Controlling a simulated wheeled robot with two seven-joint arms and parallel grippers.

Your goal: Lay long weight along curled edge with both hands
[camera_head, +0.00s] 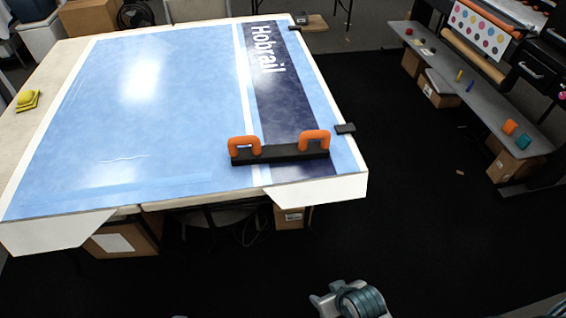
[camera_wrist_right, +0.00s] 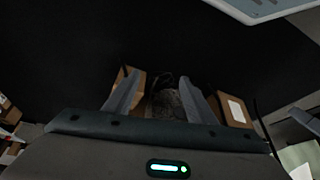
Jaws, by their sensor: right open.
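The long weight (camera_head: 281,152) is a dark bar with two orange handles. It lies on the right part of the printed film (camera_head: 150,110), a blue sheet with a dark band lettered "Hobrail". White flaps (camera_head: 320,190) of the film hang over the table's front edge at the left and right corners. My right arm shows at the bottom of the head view, well short of the table and the weight. In the right wrist view my right gripper (camera_wrist_right: 160,90) has its two grey fingers apart, with nothing between them. My left gripper is in neither view.
Small dark blocks (camera_head: 345,128) sit at the film's right edge. A yellow object (camera_head: 27,100) lies on the table's left side. Cardboard boxes (camera_head: 125,238) stand under the table. A grey shelf (camera_head: 470,90) and a printer stand at right.

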